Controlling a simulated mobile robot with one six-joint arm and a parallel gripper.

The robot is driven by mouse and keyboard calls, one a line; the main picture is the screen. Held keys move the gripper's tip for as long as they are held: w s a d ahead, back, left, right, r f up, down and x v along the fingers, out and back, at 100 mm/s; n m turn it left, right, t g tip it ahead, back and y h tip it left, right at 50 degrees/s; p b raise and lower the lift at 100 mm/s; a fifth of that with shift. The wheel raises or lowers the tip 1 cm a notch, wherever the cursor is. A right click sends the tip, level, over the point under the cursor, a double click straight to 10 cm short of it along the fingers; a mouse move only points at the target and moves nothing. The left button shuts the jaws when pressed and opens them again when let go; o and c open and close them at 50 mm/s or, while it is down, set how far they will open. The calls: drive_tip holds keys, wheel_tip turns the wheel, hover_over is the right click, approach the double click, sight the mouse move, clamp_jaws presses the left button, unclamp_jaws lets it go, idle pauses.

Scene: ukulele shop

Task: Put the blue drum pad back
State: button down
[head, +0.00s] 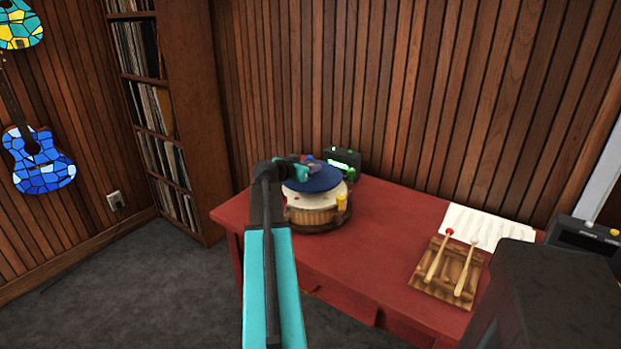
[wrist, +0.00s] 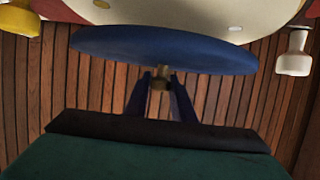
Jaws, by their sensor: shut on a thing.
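The blue drum pad (head: 318,181) is a flat round disc over the far part of a round wooden drum (head: 316,216) with a cream top. In the wrist view, the blue pad (wrist: 160,50) spans the upper middle, with the drum's cream top (wrist: 185,12) beyond it. My gripper (wrist: 160,80) is shut on a small brass-coloured knob at the pad, and it also shows in the head view (head: 306,165). I cannot tell whether the pad touches the drum. The part of the drum top under the pad is hidden.
The drum stands on a red table (head: 372,240). A dark box with a green display (head: 343,161) stands close behind it. A wooden rack with two mallets (head: 449,272) and a white sheet (head: 486,226) lie to the right. The table between drum and rack is clear.

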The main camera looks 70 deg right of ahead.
drive_tip(key=shift+f, duration=0.2)
drive_tip(key=shift+f, duration=1.9)
drive_tip(key=shift+f, duration=0.15)
drive_tip(key=c, duration=1.5)
unclamp_jaws()
drive_tip(key=shift+r, duration=0.2)
drive_tip(key=shift+b+v, duration=0.65)
drive_tip(key=shift+v, duration=5.35)
